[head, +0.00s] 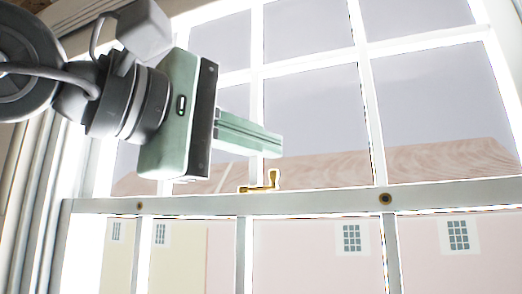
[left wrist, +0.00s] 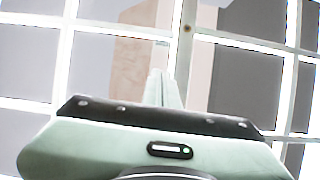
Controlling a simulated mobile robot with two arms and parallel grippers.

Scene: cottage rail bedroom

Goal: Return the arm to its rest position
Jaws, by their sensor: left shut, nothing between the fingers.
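My left gripper (head: 281,147) comes in from the upper left in the head view, with its pale green fingers pointing right. Its fingers are together with nothing between them. They are in front of the window, above and close to a brass window latch (head: 262,182) on the meeting rail; I cannot tell whether they touch it. In the left wrist view the shut fingers (left wrist: 160,75) point up toward the window. My right gripper is in neither view.
A white window frame with a horizontal rail (head: 320,202) and several panes fills the head view. Buildings with a pinkish roof (head: 440,160) show through the glass. The window's side frame (head: 35,220) stands at the left, near my arm.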

